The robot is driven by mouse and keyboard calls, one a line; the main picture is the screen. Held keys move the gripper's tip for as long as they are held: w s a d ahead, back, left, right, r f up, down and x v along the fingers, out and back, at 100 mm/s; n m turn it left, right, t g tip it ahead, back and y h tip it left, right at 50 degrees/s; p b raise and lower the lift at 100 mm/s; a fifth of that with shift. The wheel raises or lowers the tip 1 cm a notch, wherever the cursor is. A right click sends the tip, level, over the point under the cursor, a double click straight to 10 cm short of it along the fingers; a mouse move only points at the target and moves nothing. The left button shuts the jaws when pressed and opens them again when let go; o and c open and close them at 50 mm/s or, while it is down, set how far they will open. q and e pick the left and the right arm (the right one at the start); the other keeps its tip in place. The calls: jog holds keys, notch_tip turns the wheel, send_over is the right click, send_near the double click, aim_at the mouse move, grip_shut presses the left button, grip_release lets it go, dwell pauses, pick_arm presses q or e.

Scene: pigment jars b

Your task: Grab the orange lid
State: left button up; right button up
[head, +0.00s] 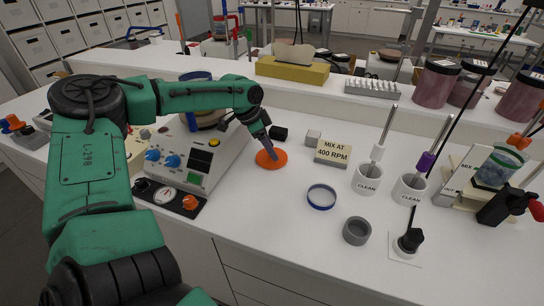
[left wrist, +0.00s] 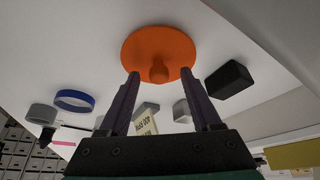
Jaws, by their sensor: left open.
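The orange lid (head: 271,158) is a flat disc lying on the white bench, right of the white instrument. In the left wrist view the lid (left wrist: 158,47) shows as a round disc with a small knob in its middle. My left gripper (head: 268,148) comes down over the lid in the head view and covers part of it. In the left wrist view the left gripper (left wrist: 163,82) is open, with a finger on each side of the knob's line. I cannot tell whether the fingers touch the lid. My right gripper is not in view.
A black block (head: 279,133) and a grey cube (head: 313,137) stand just behind the lid. A "MIX AT 400 RPM" sign (head: 333,153) and a blue ring (head: 321,196) are to the right. The white instrument (head: 190,160) is close on the left. Bench in front of the lid is clear.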

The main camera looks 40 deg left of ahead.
pick_arm(q)
jog(key=shift+r, duration=0.1)
grip_shut()
jog(key=shift+r, duration=0.1)
